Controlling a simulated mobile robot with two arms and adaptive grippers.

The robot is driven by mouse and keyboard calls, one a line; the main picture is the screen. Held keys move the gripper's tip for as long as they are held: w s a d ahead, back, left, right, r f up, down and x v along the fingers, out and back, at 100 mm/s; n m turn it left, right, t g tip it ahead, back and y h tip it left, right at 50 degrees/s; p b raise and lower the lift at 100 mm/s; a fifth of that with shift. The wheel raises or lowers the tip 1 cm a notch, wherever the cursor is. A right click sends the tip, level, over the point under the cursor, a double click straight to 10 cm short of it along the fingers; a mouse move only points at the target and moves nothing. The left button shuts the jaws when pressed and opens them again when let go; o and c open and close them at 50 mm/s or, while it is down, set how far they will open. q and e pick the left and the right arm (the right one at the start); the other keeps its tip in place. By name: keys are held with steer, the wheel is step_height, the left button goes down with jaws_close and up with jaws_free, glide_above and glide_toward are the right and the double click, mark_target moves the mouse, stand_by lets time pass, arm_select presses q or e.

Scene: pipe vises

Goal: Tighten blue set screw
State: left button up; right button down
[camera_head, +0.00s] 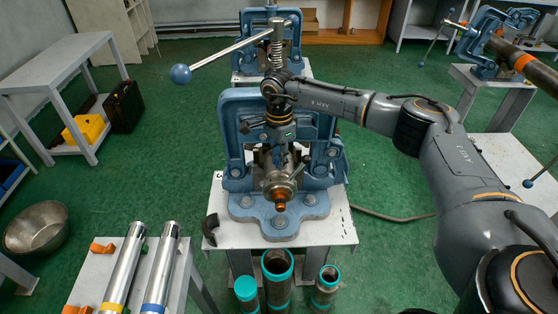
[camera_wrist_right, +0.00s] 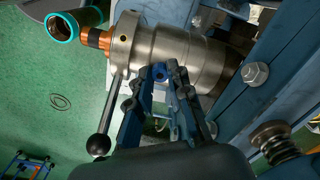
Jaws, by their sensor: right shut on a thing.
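In the right wrist view, the blue set screw (camera_wrist_right: 158,72) shows as a small blue piece at the side of a silver cylindrical fitting (camera_wrist_right: 183,50). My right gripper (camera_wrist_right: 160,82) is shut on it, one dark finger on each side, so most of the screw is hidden. In the head view, my right gripper (camera_head: 280,152) points down into the large blue vise (camera_head: 237,150), just above the silver fitting (camera_head: 279,183) with its orange-copper end. The screw cannot be made out there. My left gripper is not in view.
A long handle with a blue ball (camera_head: 180,74) reaches left from the vise top. In the wrist view, a lever with a black ball (camera_wrist_right: 98,144) hangs from the fitting's collar. Teal-rimmed pipes (camera_head: 277,264) stand in front. Two silver tubes (camera_head: 160,268) lie on the left table.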

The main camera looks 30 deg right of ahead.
steer(key=shift+m, duration=0.3)
steer(key=c, duration=1.3)
jaws_free()
steer(key=shift+o, duration=0.2)
step_height(320, 180, up, 12)
steer(key=shift+s+f, duration=0.1)
